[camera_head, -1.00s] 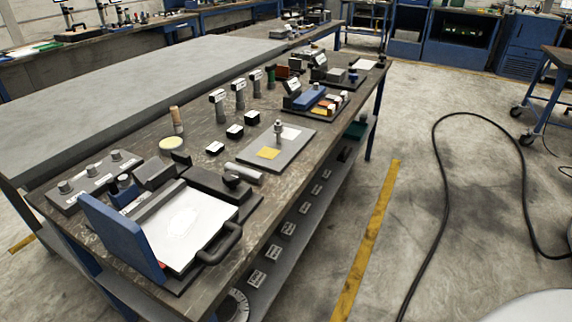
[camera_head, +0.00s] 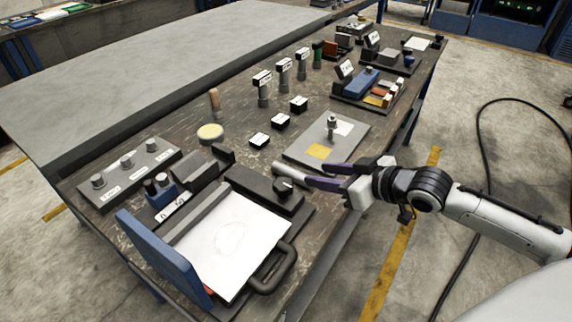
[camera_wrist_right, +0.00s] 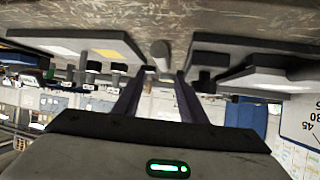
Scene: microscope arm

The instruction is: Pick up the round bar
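The round bar (camera_head: 287,171) is a short grey cylinder lying on the dark worktable, between the grey plate and the black block with a knob. My right gripper (camera_head: 312,175) comes in from the right with its purple fingers apart, at the near end of the bar. In the right wrist view the bar's round end (camera_wrist_right: 160,49) shows ahead of the fingertips, in line with the gap between the fingers (camera_wrist_right: 159,76). I cannot tell whether a finger touches the bar. My left gripper is not in view.
The grey plate (camera_head: 300,151) with an upright post lies just behind the bar. The black knob block (camera_head: 262,188) and the white-topped device (camera_head: 225,240) are close in front and left. Open floor lies right of the table (camera_head: 236,177).

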